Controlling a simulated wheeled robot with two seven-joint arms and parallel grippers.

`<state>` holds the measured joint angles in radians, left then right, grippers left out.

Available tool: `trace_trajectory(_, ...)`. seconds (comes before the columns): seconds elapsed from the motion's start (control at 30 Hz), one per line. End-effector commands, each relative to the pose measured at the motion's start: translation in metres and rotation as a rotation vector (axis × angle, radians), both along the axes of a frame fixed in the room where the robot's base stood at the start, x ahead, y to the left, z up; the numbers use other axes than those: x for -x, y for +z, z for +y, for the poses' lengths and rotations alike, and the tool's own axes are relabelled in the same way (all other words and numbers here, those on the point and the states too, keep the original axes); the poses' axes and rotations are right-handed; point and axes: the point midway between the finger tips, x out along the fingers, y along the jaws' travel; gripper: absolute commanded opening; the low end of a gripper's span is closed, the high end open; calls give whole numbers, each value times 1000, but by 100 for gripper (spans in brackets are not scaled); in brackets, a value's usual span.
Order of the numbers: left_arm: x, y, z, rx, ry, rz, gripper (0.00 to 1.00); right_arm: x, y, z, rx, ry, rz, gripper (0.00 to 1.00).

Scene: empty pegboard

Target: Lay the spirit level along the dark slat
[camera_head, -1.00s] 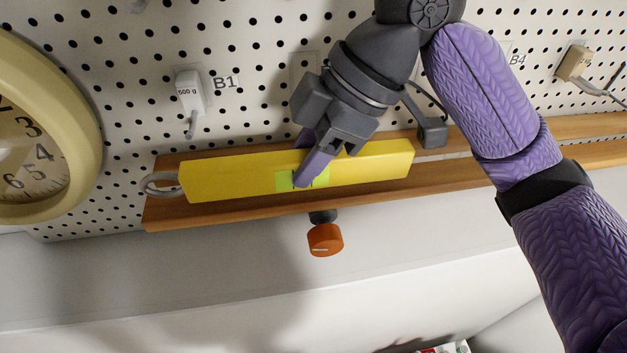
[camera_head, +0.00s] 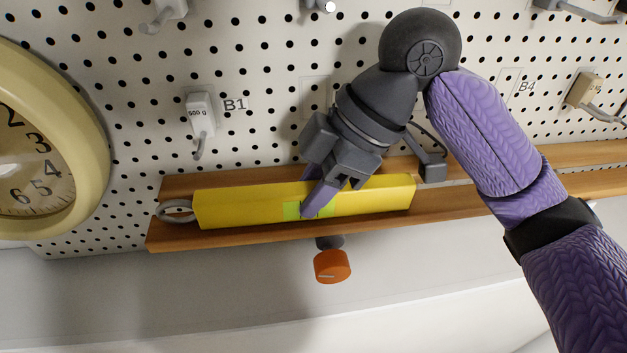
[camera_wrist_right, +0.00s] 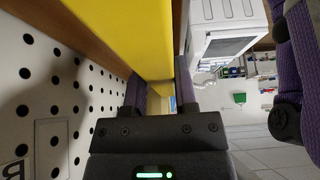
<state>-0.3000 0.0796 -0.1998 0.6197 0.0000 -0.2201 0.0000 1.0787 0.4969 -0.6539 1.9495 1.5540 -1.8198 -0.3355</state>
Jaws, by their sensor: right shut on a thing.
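The yellow spirit level (camera_head: 250,207), with a green window at its middle and a grey loop at its left end, lies lengthwise along the wooden slats. My right gripper (camera_head: 314,194) is shut on it around the green window. The right wrist view shows the level (camera_wrist_right: 135,40) between the fingers (camera_wrist_right: 157,95). A back slat (camera_head: 180,187) shows behind the level and a front slat (camera_head: 200,238) in front. Both look brown, and I cannot tell which is the dark one. Whether the level's underside touches wood is hidden. My left gripper is not in view.
An orange knob (camera_head: 332,266) hangs under the front slat. A round clock (camera_head: 88,128) is at the left. The slats continue bare to the right.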

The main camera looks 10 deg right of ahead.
Motion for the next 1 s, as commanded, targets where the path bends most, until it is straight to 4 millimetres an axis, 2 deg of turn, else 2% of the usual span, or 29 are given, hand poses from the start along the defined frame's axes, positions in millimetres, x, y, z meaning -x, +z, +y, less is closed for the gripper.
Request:
trace_trajectory(0.03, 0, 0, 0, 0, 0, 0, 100, 0, 0, 0, 0, 0, 0, 0)
trace_trajectory(0.07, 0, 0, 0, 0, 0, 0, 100, 0, 0, 0, -1, -1, -1, 39)
trace_trajectory(0.23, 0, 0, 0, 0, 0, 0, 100, 0, 0, 0, 0, 0, 0, 75)
trace_trajectory(0.5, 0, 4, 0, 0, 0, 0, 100, 0, 3, -1, 1, 0, 0, 76)
trace_trajectory(0.57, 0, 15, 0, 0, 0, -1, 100, 0, 13, -5, 1, -1, 0, 76)
trace_trajectory(0.73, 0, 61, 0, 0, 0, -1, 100, -1, 54, -25, 1, -2, 0, 76)
trace_trajectory(0.83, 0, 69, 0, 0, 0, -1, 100, -1, 70, -38, 1, -2, -1, 76)
trace_trajectory(1.0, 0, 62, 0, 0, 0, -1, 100, -2, 83, -49, 0, 0, -2, 76)
